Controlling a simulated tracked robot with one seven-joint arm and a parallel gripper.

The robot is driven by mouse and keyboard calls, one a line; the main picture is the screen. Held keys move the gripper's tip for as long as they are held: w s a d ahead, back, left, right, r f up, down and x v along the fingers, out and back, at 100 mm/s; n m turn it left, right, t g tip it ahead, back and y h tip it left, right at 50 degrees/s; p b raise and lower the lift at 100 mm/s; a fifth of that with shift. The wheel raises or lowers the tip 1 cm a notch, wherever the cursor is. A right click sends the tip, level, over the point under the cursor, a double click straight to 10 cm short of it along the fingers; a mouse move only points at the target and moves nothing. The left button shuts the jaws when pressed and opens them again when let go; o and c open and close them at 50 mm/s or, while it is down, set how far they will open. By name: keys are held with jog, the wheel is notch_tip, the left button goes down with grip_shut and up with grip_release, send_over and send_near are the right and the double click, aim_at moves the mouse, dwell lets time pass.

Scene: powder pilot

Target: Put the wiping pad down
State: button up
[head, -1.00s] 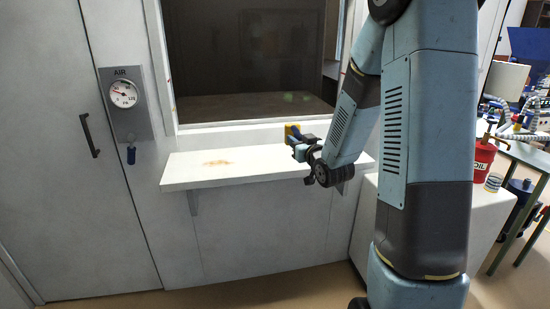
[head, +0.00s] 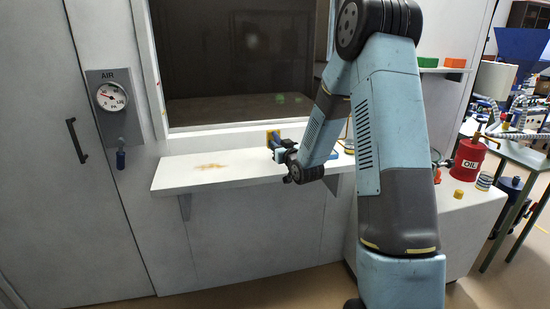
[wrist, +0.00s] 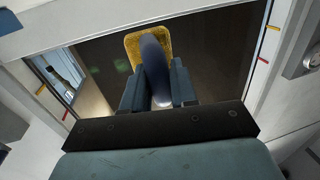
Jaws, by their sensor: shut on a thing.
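The wiping pad is a yellow pad (wrist: 148,42) with a dark blue handle (wrist: 156,70). In the head view the pad (head: 271,136) is small and partly hidden by my gripper. My gripper (head: 280,147) is shut on the handle, and its two fingers (wrist: 157,86) stand on either side of it in the wrist view. The gripper is over the right part of a white shelf (head: 232,176) below a dark window. I cannot tell whether the pad touches anything.
A brownish smear (head: 210,167) lies on the left of the shelf, with bare surface around it. Blue and yellow items stand at its right end, partly behind my arm. A gauge panel (head: 113,95) is on the left wall. A red oil can (head: 468,160) stands on the right cabinet.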

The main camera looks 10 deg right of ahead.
aim_at(275, 165)
jog(key=shift+w+a+f, duration=0.1)
jog(key=shift+w+f, duration=0.55)
jog(key=shift+f, duration=0.2)
jog(key=shift+w+f, duration=0.65)
jog(key=shift+f, duration=1.5)
jog(key=shift+f, duration=0.1)
jog(key=o, duration=0.9)
jog(key=shift+o, duration=0.2)
